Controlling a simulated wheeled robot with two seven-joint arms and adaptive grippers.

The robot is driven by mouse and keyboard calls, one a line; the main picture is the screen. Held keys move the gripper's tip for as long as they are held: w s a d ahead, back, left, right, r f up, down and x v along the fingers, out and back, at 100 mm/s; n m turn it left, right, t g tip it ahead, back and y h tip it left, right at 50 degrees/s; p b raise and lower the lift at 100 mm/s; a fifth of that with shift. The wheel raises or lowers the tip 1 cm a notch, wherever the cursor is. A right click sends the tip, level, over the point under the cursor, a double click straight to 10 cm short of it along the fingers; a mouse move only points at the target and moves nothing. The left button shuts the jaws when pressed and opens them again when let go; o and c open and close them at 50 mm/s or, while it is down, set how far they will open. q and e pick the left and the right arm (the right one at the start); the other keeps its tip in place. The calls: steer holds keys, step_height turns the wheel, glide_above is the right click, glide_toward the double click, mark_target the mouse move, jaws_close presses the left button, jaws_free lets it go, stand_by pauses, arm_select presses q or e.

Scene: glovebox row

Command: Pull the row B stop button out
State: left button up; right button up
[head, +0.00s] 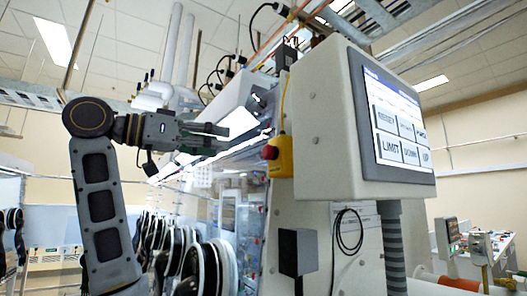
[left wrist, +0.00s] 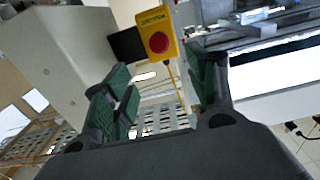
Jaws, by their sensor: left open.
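The stop button is a red knob (head: 269,152) on a yellow box (head: 284,157), which is fixed to the side of the light grey cabinet. In the left wrist view the red knob (left wrist: 159,42) faces me on the yellow box (left wrist: 155,20). My left gripper (head: 226,138) is open and empty, to the left of the knob and apart from it. In the left wrist view its green-padded fingers (left wrist: 165,85) stand apart, with the knob beyond them, between and above the tips. My right gripper is not in view.
A large panel with a screen (head: 395,120) juts out right of the yellow box. A yellow cable (head: 283,100) runs up from the box. A row of round black-and-white glove ports (head: 205,265) lies below. A black box (head: 298,252) sits lower on the cabinet.

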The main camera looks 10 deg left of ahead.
mark_target(265, 150)
arm_select(q)
steer(key=p+x, duration=0.2)
steer(key=x, duration=0.7)
steer(key=shift+a, duration=0.1)
steer(key=p+x, duration=0.1)
steer(key=x, duration=0.2)
steer(key=shift+x, duration=0.95)
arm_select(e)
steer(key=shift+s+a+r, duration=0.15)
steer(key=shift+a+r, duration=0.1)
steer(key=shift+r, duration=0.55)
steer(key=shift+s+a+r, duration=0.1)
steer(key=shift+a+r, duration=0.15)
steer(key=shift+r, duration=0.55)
arm_select(q)
steer(key=shift+f, duration=0.1)
jaws_close()
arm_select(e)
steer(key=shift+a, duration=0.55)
